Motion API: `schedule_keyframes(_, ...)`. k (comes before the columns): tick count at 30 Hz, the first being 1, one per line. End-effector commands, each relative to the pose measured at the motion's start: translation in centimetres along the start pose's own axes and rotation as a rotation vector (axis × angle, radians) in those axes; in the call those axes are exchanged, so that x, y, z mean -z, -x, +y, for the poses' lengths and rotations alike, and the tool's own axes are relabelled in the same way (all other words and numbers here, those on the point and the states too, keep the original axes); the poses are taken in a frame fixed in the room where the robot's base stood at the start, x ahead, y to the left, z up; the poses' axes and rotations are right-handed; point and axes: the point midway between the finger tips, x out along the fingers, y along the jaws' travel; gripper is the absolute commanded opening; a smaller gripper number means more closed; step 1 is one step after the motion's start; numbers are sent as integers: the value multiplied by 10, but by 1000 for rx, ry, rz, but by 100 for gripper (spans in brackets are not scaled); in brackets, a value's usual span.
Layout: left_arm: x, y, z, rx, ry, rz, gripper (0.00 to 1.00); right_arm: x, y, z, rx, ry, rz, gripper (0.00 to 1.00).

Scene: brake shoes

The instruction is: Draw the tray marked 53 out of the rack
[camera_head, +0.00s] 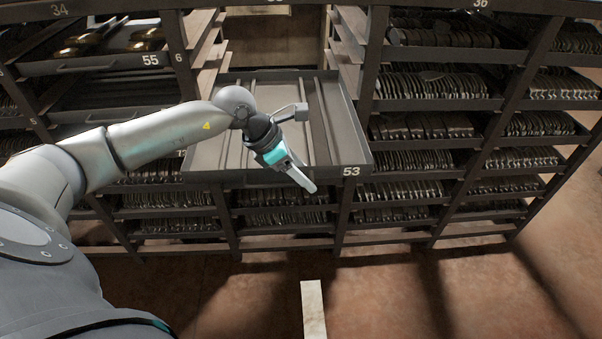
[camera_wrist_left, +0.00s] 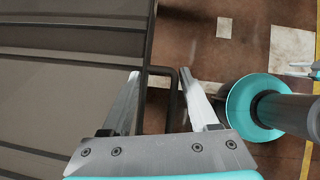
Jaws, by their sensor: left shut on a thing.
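The grey tray marked 53 (camera_head: 207,155) stands well out from the rack, its front edge past the shelf fronts. It looks empty, with raised ribs along its floor. It also shows at the left of the left wrist view (camera_wrist_left: 70,75). My left gripper (camera_head: 308,185) is at the tray's front edge, left of the number 53. In the left wrist view its two fingers (camera_wrist_left: 159,74) stand either side of the tray's dark loop handle (camera_wrist_left: 174,95), and it is shut on this handle. The handle is hidden behind the gripper in the head view.
The dark rack (camera_head: 365,60) holds rows of brake shoes (camera_head: 435,83) right of and below the tray. Tray 55 (camera_head: 100,64) is at the upper left. The floor (camera_head: 400,290) before the rack looks open. A pale strip (camera_head: 313,310) lies there. My own parts show at right in the wrist view.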

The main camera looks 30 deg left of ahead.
Motion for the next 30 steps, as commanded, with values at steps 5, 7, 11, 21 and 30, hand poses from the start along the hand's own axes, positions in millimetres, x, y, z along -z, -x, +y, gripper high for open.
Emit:
schedule_keyframes(5,4,-6,0,0,6,-2,0,-6,-10,3,-5,12,-33,50)
schedule_keyframes(7,3,-5,0,-1,6,-2,0,-6,-10,3,-5,12,-33,50)
schedule_keyframes(11,3,-5,1,-1,4,-2,71,-6,-10,3,-6,13,-33,50)
schedule_keyframes(21,4,-6,1,-2,2,-1,95,-6,-10,3,-6,13,-33,50)
schedule_keyframes(30,5,8,2,-4,2,-1,95,-4,-8,3,-6,13,-39,50)
